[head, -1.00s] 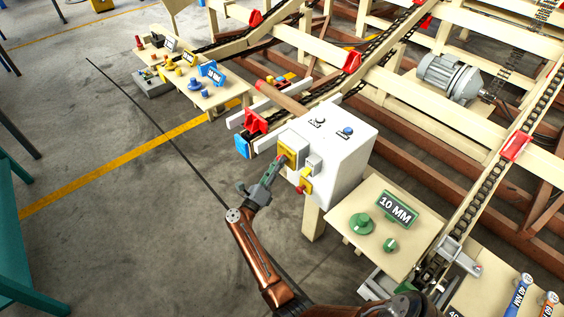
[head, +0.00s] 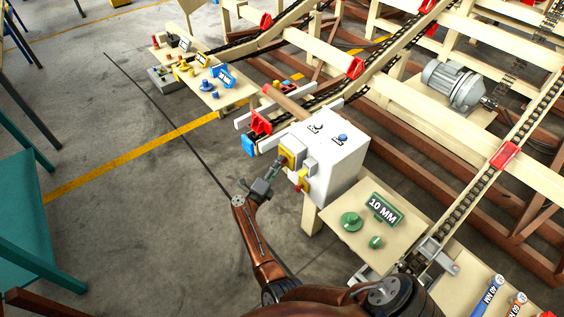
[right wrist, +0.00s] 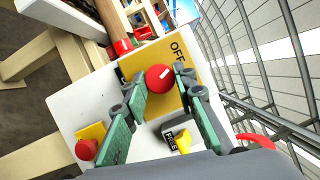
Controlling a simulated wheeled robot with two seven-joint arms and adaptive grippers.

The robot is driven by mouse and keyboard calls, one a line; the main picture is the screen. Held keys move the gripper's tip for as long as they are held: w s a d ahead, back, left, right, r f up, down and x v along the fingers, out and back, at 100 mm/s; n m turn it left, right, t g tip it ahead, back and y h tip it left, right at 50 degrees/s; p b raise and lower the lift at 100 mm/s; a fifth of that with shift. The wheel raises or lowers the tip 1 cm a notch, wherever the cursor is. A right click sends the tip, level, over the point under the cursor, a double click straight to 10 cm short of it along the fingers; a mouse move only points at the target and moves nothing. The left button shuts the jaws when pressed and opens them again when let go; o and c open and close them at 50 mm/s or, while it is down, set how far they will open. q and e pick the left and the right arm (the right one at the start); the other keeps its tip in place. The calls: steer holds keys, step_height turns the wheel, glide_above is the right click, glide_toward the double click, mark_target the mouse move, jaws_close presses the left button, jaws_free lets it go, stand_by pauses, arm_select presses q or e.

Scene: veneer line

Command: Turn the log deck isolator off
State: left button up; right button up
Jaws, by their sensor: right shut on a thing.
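The log deck isolator is a red round knob (right wrist: 160,78) with a white mark, on a yellow plate (right wrist: 183,85) lettered OFF. The white mark lies at a slant; its exact setting is hard to tell. The plate is on the side of a white control box (head: 338,160). My right gripper (head: 282,163) reaches that plate from the left. In the right wrist view its green fingers (right wrist: 163,92) are shut on the knob, one on each side. In the head view the gripper hides the knob. My left gripper is not in view.
A red button (right wrist: 86,149) on yellow and a small yellow-handled switch (right wrist: 183,141) sit close beside the fingers. A 10 MM sign (head: 384,209) stands on a side table right of the box. Open floor lies left of it.

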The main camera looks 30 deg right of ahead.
arm_select(q)
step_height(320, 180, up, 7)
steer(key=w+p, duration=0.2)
steer(key=p, duration=0.3)
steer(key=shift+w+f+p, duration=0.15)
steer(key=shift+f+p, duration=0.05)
steer(key=shift+p, duration=0.1)
arm_select(e)
steer(key=shift+r+n+g+y, duration=0.15)
steer(key=shift+n+y, duration=0.25)
steer(key=shift+n, duration=0.65)
steer(key=shift+n+g+y, duration=0.25)
steer(key=shift+n+y, duration=0.15)
steer(key=shift+n, duration=0.65)
steer(key=o, duration=1.2)
steer(key=shift+c, duration=0.2)
